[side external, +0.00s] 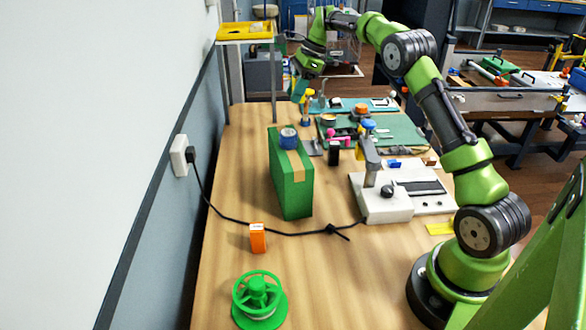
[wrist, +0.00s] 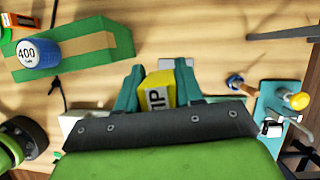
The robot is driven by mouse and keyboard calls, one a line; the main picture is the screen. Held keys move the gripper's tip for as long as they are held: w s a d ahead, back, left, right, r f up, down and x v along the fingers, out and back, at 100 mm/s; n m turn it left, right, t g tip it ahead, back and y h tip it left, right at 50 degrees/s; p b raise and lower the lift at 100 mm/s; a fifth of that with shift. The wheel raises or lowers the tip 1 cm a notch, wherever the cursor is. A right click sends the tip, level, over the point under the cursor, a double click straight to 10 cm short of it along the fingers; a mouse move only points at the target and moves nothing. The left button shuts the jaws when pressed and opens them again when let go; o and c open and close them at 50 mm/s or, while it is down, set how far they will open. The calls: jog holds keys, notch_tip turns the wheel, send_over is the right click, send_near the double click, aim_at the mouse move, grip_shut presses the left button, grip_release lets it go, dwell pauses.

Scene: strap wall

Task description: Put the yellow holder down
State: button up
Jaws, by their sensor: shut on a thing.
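The yellow holder (wrist: 158,88), with black lettering on a white patch, sits between the two teal fingers of my gripper (wrist: 156,74) in the wrist view. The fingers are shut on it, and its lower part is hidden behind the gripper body. In the side external view my gripper (side external: 298,90) is over the far left part of the wooden table (side external: 225,200), pointing down. A small yellow patch shows beside the fingers there; I cannot tell whether it is the holder or a knob behind it.
A green box (side external: 292,180) with a blue 400 weight (side external: 288,138) on top stands mid-table. A yellow tray (side external: 230,33) sits on a raised stand at the far left. Teal boards (side external: 395,130) with tools lie to the right. A black cable (side external: 270,233) crosses the table.

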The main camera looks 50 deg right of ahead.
aim_at(295, 78)
notch_tip(295, 78, up, 4)
jog(key=shift+r, duration=0.1)
jog(key=s+a+r+n+g, duration=0.1)
jog(key=s+a+n+g, duration=0.1)
jog(key=s+a+n, duration=0.5)
jog(key=s+a+r+n+g, duration=0.15)
jog(key=s+a, duration=0.25)
jog(key=a, duration=0.7)
jog(key=s+a+f+n+g, duration=0.15)
jog(key=s+a+n, duration=0.3)
jog(key=s, duration=0.45)
jog(key=s+a+f+n+g, duration=0.1)
jog(key=s+a+f+n, duration=0.15)
jog(key=s+a, duration=0.55)
jog(key=shift+n+h, duration=0.3)
jog(key=shift+n, duration=0.05)
jog(key=f, duration=0.5)
jog(key=s+d+f, duration=0.1)
jog(key=f, duration=0.4)
jog(key=d+f, duration=0.1)
jog(key=f, duration=0.5)
jog(key=shift+s+d+f, duration=0.1)
jog(key=shift+s, duration=0.05)
jog(key=shift+f, duration=1.95)
